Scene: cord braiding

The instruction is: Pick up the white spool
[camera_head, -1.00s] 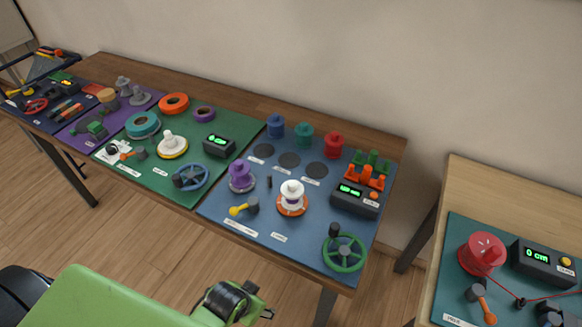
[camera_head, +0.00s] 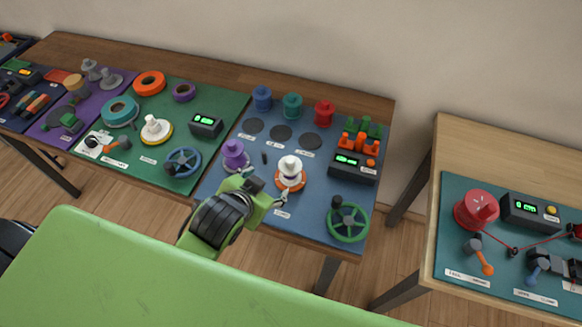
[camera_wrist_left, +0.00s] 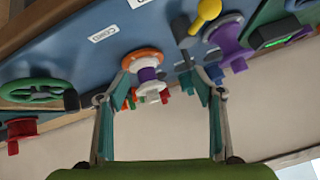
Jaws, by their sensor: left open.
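A white spool (camera_head: 290,165) with a purple band stands upright on an orange round base on the blue mat (camera_head: 295,220); it also shows upside down between the fingers in the left wrist view (camera_wrist_left: 148,86). My left gripper (camera_head: 268,184) is open and empty, in front of this spool, and its fingertips look apart from it. In the left wrist view the open fingers (camera_wrist_left: 163,82) are spread to either side of the spool. Another white spool (camera_head: 155,127) stands on a yellow base on the green mat. My right gripper is not in view.
A purple spool (camera_head: 234,154) stands left of the white one. A green handwheel (camera_head: 348,222) and a black display box (camera_head: 352,167) are to its right. Blue, teal and red spools stand at the back.

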